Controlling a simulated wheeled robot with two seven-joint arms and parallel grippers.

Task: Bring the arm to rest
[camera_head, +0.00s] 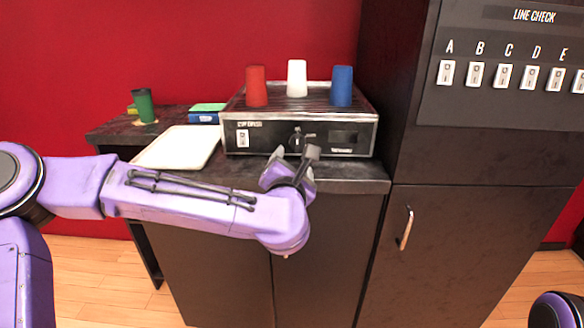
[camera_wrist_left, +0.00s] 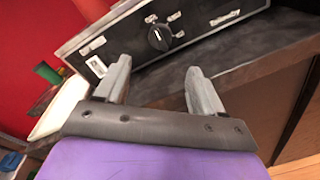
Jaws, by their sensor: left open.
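My left gripper (camera_head: 294,158) is in front of the dark laser marker box (camera_head: 262,135), near the knob on its front face. In the left wrist view the two grey fingers (camera_wrist_left: 160,85) are spread apart with nothing between them. The black round knob (camera_wrist_left: 160,37) stands beyond the fingertips, apart from them as far as I can tell. My purple left arm reaches in from the left across the front of the counter. My right gripper is not in view; only a rounded part of my body shows at the bottom right corner.
Red (camera_head: 257,86), white (camera_head: 297,78) and blue (camera_head: 342,86) cups stand on the box. A white tray (camera_head: 178,147), a green cup (camera_head: 144,105) and a blue-green block (camera_head: 207,113) are left of it. A tall cabinet (camera_head: 480,158) with switches stands right. The counter edge (camera_head: 350,187) is close below the gripper.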

